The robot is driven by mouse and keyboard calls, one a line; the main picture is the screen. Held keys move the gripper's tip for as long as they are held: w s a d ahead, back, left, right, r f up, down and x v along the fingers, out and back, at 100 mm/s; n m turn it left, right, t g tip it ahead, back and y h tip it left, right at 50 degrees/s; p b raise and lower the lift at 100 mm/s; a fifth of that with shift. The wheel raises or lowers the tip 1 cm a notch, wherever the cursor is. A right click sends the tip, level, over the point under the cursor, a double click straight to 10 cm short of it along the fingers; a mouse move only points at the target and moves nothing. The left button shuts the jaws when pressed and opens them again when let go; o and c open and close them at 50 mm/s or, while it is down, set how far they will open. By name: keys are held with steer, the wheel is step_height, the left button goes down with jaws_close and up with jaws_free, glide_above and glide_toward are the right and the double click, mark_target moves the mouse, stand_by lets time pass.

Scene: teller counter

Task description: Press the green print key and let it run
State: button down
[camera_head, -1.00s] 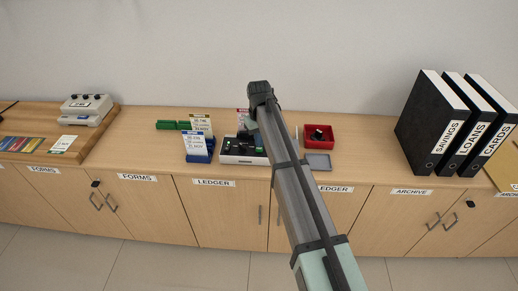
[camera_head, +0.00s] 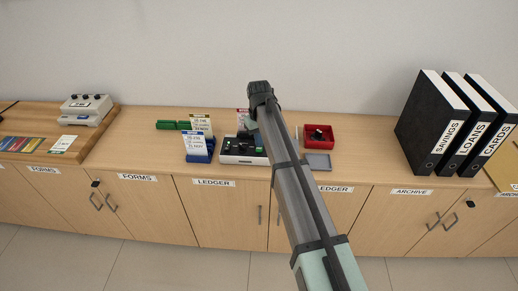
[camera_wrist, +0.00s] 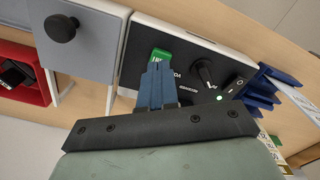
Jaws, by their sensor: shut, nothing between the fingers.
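The machine with a black top and white sides (camera_head: 236,158) stands on the counter left of my arm in the head view. In the wrist view its black panel (camera_wrist: 138,60) carries a green key with white marking (camera_wrist: 164,54), a black knob, and a small lit green lamp (camera_wrist: 219,98). My gripper (camera_wrist: 157,69) is shut and empty, its blue-grey fingertips at the green key's near edge and covering part of it. Whether they touch or press the key, I cannot tell.
Black binders (camera_head: 432,125) stand far right. The counter between tray and binders is clear.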

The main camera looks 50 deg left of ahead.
steer(key=shift+f, duration=1)
stand_by(0.5)
steer(key=shift+r, duration=0.15)
step_height(320, 180, up, 9)
stand_by(1.3)
stand_by(0.4)
